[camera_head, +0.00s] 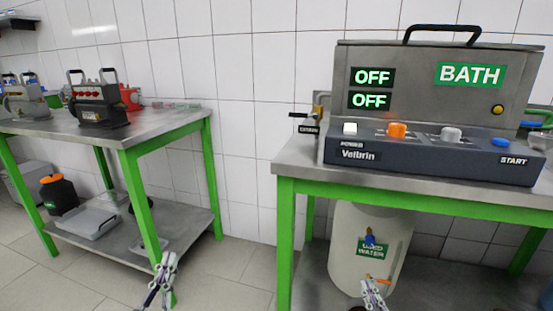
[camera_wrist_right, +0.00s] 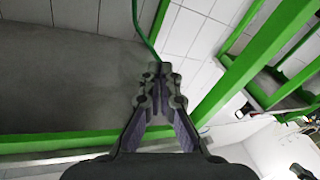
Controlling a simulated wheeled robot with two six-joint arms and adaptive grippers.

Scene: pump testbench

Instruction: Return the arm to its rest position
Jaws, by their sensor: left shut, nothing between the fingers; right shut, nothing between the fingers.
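My left gripper (camera_head: 163,268) is in the lower left-centre of the head view, in front of the left table's green leg. It is shut and empty. My right gripper (camera_head: 372,288) is at the bottom of the head view, in front of the white used-water tank (camera_head: 347,262) under the right table. It is shut with nothing between its fingers. The right wrist view also shows this gripper (camera_wrist_right: 160,70), with its fingertips together. Both grippers are below the tabletops. Most of both arms is out of view.
The grey BATH unit (camera_head: 430,90), with two OFF displays, stands on the right green-framed table (camera_head: 300,170). The left table (camera_head: 150,130) carries several small devices and has a lower shelf (camera_head: 185,225) with a lidded tray. Open tiled floor (camera_head: 235,275) lies between the tables.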

